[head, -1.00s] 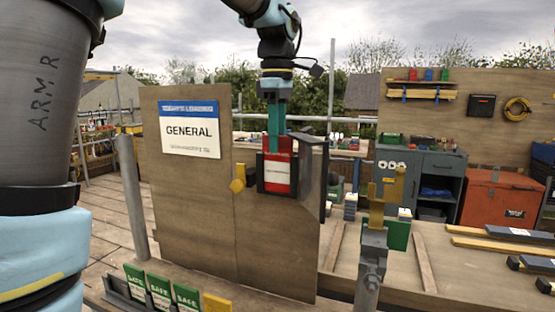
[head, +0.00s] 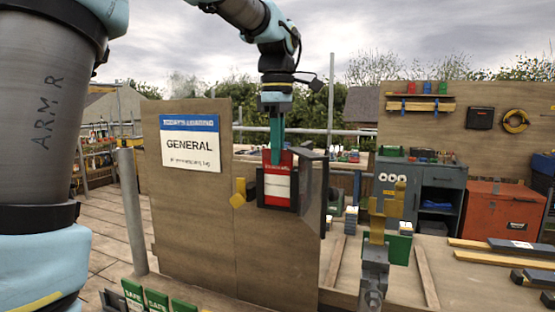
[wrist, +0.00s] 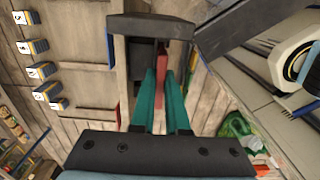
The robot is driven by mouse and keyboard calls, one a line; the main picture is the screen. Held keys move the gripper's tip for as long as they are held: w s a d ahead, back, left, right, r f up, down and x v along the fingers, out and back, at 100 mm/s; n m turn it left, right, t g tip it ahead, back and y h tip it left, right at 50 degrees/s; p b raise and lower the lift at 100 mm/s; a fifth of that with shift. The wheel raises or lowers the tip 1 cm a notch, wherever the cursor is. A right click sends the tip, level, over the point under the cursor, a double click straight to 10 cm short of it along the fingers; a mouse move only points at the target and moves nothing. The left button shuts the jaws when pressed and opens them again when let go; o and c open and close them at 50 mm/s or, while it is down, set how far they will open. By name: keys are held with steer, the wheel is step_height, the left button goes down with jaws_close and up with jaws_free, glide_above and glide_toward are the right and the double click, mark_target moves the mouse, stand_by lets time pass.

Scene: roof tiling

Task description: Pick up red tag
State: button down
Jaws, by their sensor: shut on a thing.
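The red tag (head: 278,186) has a white label and sits upright in a dark holder (head: 262,190) on the right part of the wooden board. My gripper (head: 276,150) points down from above, its teal fingers at the top of the tag. The gripper is shut on the red tag. In the wrist view the teal fingers (wrist: 163,100) reach toward the dark holder, and the tag's red edge (wrist: 162,62) shows at their tips. The lower part of the tag is partly hidden by the holder.
A wooden board (head: 200,225) with a "GENERAL" sign (head: 190,145) stands around the holder. A dark open panel (head: 314,190) is just right of the tag. Green tags (head: 145,298) stand at the bottom left. A yellow-topped clamp post (head: 378,230) stands to the right.

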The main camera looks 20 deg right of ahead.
step_height(320, 180, up, 18)
steer(key=p, duration=0.1)
stand_by(0.5)
steer(key=shift+f, duration=0.15)
stand_by(1.3)
